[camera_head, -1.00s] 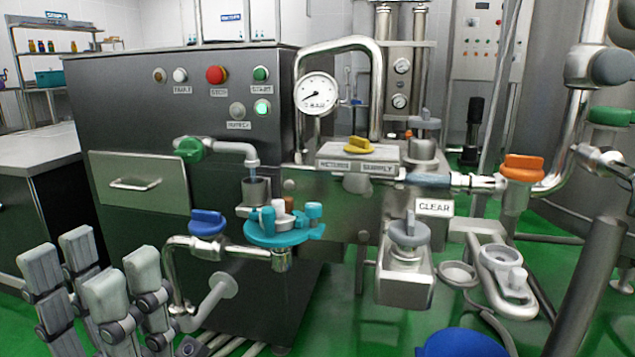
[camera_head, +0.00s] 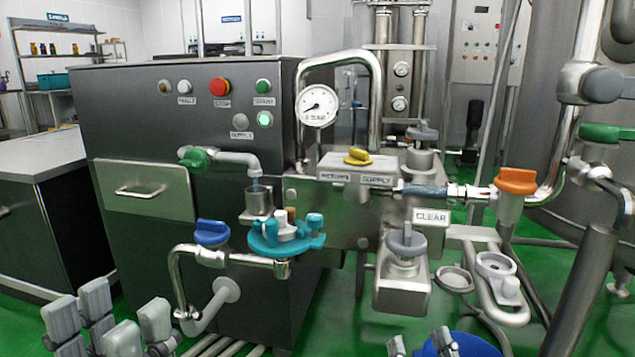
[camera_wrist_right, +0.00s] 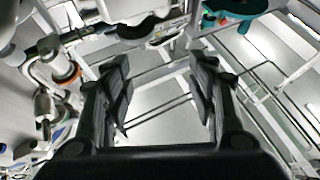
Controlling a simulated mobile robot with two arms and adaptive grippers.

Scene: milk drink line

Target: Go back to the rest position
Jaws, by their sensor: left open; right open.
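My left gripper (camera_head: 110,325) is at the bottom left of the head view, its grey fingers spread and empty, low in front of the dark machine cabinet (camera_head: 150,235). My right gripper (camera_head: 425,343) shows only its fingertips at the bottom edge of the head view, in front of a blue round object (camera_head: 465,345). In the right wrist view my right gripper (camera_wrist_right: 162,95) has its two dark fingers wide apart with nothing between them. Neither gripper touches anything that I can see.
A teal clamp fitting (camera_head: 285,240), a blue-handled valve (camera_head: 211,232) and a grey-knobbed valve block (camera_head: 405,270) stick out from the machine. An orange-handled valve (camera_head: 515,182) and pipes stand at the right. Green floor (camera_head: 350,330) shows between the grippers.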

